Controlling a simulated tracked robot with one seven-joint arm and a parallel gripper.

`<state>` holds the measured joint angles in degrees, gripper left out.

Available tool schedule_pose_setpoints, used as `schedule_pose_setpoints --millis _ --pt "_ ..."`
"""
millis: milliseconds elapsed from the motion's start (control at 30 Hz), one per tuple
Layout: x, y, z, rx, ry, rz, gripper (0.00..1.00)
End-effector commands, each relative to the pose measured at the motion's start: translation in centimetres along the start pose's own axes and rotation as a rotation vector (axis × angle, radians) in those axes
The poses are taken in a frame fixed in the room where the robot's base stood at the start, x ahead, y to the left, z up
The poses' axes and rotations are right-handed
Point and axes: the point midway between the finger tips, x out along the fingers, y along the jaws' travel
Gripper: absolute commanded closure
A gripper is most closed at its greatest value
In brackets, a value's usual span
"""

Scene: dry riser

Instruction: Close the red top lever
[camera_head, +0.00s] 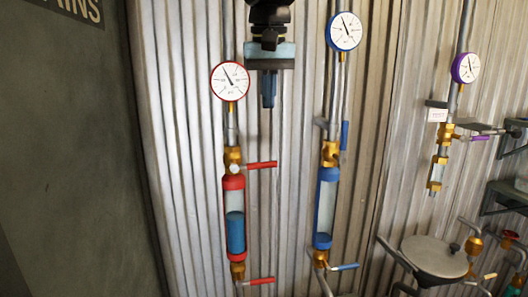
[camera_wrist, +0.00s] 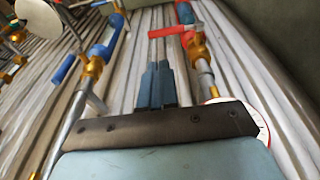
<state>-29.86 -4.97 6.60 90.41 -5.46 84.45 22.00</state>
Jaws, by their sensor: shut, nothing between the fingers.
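The red top lever (camera_head: 262,165) sticks out level to the right from a brass valve (camera_head: 233,158), between the red-rimmed gauge (camera_head: 230,81) and the red sight tube (camera_head: 235,220). My gripper (camera_head: 268,104) is shut and empty, pointing down. In the head view it is above the lever, with a visible gap between them. In the wrist view the shut fingers (camera_wrist: 159,66) point toward the red lever (camera_wrist: 172,31), which lies beyond their tips, attached to its brass valve (camera_wrist: 197,47). No contact shows.
A lower red lever (camera_head: 260,281) sits under the red tube. To the right is a blue line with an upright top lever (camera_head: 344,135) and a lower lever (camera_head: 345,267). A purple line (camera_head: 466,68) and a round lid (camera_head: 433,256) stand further right. Corrugated wall is behind.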

Motion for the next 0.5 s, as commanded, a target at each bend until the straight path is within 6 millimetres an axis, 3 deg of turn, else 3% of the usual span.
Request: schedule_pose_setpoints --millis 233,500 --pt "1.0 -0.8 -0.4 -0.006 -0.008 0.001 1.0" --pt "5.5 -0.8 -0.3 -0.006 -0.009 0.001 1.0"
